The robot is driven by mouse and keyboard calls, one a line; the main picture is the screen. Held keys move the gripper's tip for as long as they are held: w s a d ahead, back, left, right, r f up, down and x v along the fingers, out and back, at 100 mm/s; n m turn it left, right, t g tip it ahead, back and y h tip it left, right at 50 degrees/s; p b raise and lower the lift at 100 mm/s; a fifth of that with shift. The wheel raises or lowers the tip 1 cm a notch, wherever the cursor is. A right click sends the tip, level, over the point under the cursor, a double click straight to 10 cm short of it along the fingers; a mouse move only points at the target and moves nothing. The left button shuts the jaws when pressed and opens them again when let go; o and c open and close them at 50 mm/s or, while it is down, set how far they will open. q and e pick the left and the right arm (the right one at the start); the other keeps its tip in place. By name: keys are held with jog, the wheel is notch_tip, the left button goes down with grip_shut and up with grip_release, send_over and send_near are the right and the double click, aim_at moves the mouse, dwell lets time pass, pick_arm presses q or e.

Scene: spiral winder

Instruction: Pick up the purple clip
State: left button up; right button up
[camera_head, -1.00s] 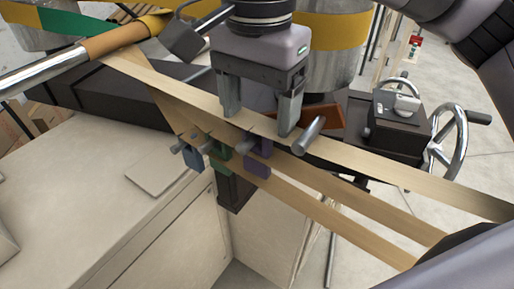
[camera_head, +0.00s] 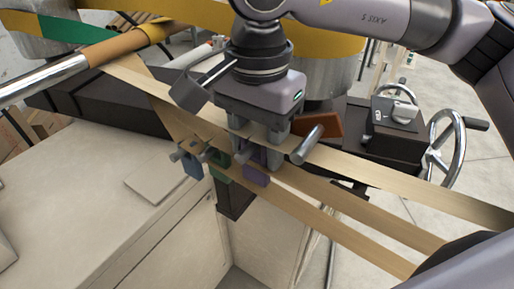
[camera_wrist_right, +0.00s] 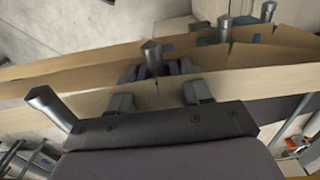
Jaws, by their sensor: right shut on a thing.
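The purple clip (camera_head: 255,173) hangs below the tan paper strips in the head view, beside the green clip. My right gripper (camera_head: 258,150) has come down onto it from above, its fingers either side of the clip's upper part. In the right wrist view my right gripper (camera_wrist_right: 158,96) shows its two fingertips, with the purple clip (camera_wrist_right: 172,68) between and just beyond them, partly hidden by a strip. The right gripper is shut on the purple clip. My left gripper is not in view.
A green clip (camera_head: 220,166) and a blue clip (camera_head: 192,164) sit close by on the left. Tan strips (camera_head: 400,190) run across to the lower right.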

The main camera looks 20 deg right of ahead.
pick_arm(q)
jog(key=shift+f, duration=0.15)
pick_arm(e)
jog(key=shift+r, duration=0.2)
pick_arm(q)
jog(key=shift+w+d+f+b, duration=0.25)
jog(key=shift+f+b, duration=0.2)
jog(key=shift+b, duration=0.65)
pick_arm(e)
jog(key=s+a+r, duration=0.1)
jog(key=s+a, duration=1)
jog(key=a, duration=0.3)
jog(key=shift+a+r, duration=0.15)
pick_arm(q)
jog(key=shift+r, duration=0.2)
pick_arm(e)
jog(key=s+a, duration=0.5)
jog(key=a, duration=0.1)
jog(key=shift+s+a, duration=0.15)
jog(key=shift+a, duration=0.2)
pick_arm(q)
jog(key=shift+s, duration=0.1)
pick_arm(e)
jog(key=shift+d+r, duration=0.1)
